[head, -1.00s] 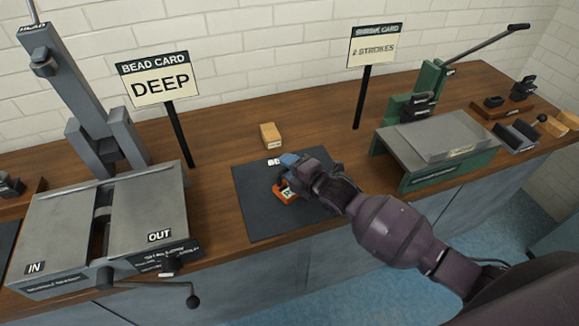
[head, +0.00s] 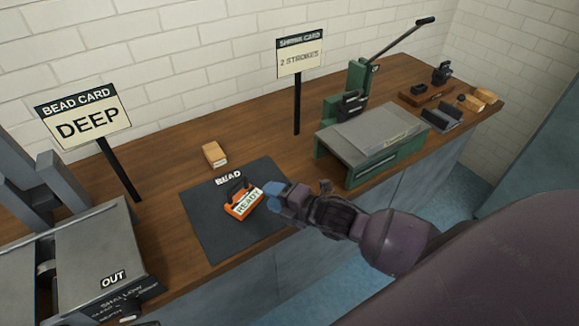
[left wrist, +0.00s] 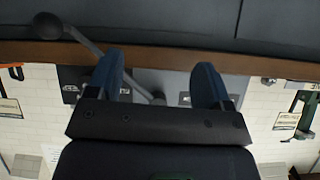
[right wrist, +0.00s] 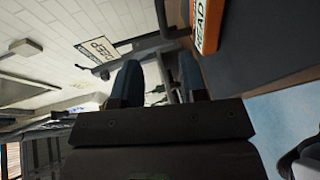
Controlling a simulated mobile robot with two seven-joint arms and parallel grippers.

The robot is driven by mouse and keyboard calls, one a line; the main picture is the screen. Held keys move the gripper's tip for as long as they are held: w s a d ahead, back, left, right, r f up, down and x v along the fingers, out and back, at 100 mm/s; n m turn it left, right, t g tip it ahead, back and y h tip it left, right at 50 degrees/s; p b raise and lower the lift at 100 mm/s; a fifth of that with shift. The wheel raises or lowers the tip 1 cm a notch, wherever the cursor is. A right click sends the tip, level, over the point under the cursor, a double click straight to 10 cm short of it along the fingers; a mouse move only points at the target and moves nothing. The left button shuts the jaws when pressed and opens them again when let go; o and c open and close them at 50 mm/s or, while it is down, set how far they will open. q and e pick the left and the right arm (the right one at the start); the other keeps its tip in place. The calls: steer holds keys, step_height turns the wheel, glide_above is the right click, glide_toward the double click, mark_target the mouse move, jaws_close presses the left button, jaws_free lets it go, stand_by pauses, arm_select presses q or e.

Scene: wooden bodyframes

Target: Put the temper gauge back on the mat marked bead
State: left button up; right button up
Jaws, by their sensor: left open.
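The orange gauge (head: 243,203), with a black handle and a READY label, sits on the dark mat marked BEAD (head: 205,222). It also shows at the top of the right wrist view (right wrist: 208,25), outside the fingers. My right gripper (head: 274,194) is just right of the gauge in the head view. Its blue fingers stand apart with nothing between them in the right wrist view (right wrist: 160,68). My left gripper (left wrist: 160,68) shows only in its wrist view, open and empty. A knobbed lever (left wrist: 75,32) shows behind its fingers.
A small wooden block (head: 214,154) stands behind the mat. A grey machine marked OUT (head: 85,255) is at the left. A green press (head: 372,140) with a raised lever stands to the right. Sign posts rise behind, with the DEEP card (head: 86,120) at left.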

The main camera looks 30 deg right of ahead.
steer(key=shift+s+f+m, duration=0.3)
steer(key=shift+f+m, duration=0.05)
steer(key=shift+m, duration=0.15)
steer(key=s+d+f+m+g+h, duration=0.1)
steer(key=s+d+f+m+h, duration=0.2)
steer(key=s+f+m, duration=0.3)
steer(key=s+d+f+m+g+h, duration=0.1)
steer(key=s+d+f+m+h, duration=0.2)
steer(key=s+m, duration=0.8)
step_height(320, 180, down, 3)
steer(key=m+h, duration=0.1)
steer(key=m, duration=0.3)
steer(key=shift+r+g, duration=0.15)
steer(key=shift+g, duration=0.15)
